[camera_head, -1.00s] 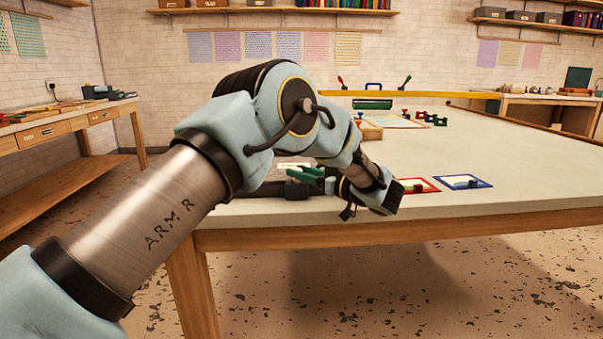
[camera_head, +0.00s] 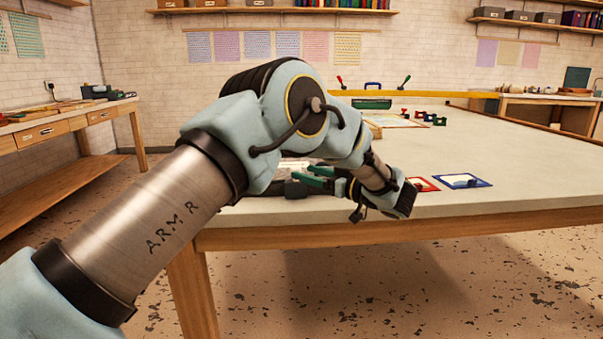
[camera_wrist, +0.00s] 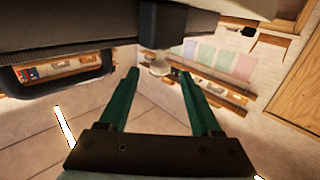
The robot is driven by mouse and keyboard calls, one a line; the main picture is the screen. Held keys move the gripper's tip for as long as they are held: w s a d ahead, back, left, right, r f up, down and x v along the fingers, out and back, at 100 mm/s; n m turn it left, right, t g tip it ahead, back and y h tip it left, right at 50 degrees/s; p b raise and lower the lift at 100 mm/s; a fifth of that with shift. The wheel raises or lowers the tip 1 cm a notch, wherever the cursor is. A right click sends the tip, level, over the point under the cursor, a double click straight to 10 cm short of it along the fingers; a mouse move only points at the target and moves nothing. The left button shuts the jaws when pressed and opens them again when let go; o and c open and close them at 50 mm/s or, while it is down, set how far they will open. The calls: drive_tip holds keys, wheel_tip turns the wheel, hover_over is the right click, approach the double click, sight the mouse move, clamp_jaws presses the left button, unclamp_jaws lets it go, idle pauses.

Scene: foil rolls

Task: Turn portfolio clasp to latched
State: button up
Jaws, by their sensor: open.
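My gripper (camera_head: 301,175) is at the near left edge of the table, its green fingers pointing left in the head view. In the wrist view the fingers (camera_wrist: 158,74) are apart, with nothing clasped between them. A dark, thick-edged object (camera_wrist: 130,32), possibly the portfolio, spans the top of the wrist view close to the fingers. In the head view my arm hides most of this area.
A red-framed card (camera_head: 424,184) and a blue-framed card (camera_head: 462,181) lie right of my wrist. Several small coloured pieces (camera_head: 430,118) and a green case (camera_head: 371,104) stand farther back. The table's (camera_head: 500,150) right half is largely clear.

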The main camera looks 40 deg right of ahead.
drive_tip(key=s, duration=0.7)
drive_tip(key=shift+s+d+b, duration=0.3)
drive_tip(key=shift+s+d, duration=0.1)
drive_tip(key=shift+d, duration=0.05)
